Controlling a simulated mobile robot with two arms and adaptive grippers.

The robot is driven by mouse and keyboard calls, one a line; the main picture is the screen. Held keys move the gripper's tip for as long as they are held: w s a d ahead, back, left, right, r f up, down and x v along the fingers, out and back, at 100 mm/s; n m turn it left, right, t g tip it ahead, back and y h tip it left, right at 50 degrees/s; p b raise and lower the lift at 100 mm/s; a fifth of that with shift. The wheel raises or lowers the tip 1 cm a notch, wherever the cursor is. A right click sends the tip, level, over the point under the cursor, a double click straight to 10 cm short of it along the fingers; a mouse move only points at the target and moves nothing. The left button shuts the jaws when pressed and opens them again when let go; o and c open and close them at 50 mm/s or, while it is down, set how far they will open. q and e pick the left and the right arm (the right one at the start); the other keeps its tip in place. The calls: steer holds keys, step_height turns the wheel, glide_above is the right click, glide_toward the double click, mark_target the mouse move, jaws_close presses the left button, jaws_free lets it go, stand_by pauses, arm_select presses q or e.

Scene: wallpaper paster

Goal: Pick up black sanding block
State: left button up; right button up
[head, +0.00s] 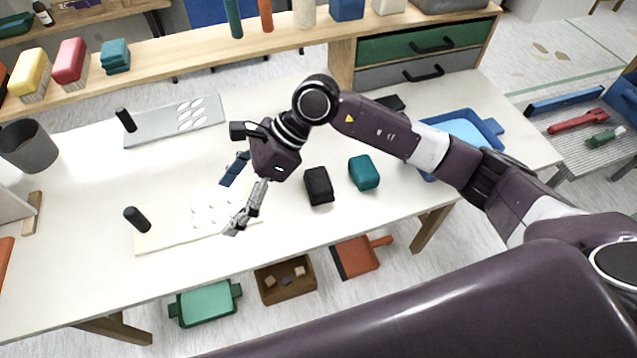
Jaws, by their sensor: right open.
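The black sanding block (319,186) lies on the white worktable (90,190), right of the table's middle and near its front edge. A teal block (364,173) of similar size lies a little to its right. My right gripper (236,226) is open and empty, to the left of the black block and apart from it. It points down and hangs at the right end of a cream board (165,232). My right arm reaches over the table behind both blocks. My left gripper is not in view.
A grey board with a black handle (172,121) lies behind, and a grey bucket (28,146) stands far left. A blue tray (486,131) is partly hidden by my arm at right. A wooden shelf (200,55) with drawers runs along the back.

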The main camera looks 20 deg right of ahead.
steer(key=w+d+f+h, duration=0.2)
steer(key=d+h, duration=0.1)
steer(key=d, duration=0.3)
steer(key=w+d+f+h, duration=0.2)
steer(key=w+d+h, duration=0.1)
steer(key=d, duration=0.3)
steer(key=t+h, duration=0.1)
steer(key=h, duration=0.2)
glide_above(318, 179)
steer(key=shift+s+d+r+n, duration=0.1)
steer(key=shift+d+r+n, duration=0.2)
steer(key=shift+r+n, duration=0.1)
steer(key=shift+d+f, duration=0.2)
steer(key=shift+f, duration=0.2)
steer(key=f, duration=0.2)
steer(key=f+p, duration=0.1)
steer(key=f, duration=0.1)
steer(key=a+f+p, duration=0.1)
steer(key=f, duration=0.1)
steer(key=shift+f, duration=0.5)
steer(key=shift+c, duration=0.3)
steer(key=c, duration=1.3)
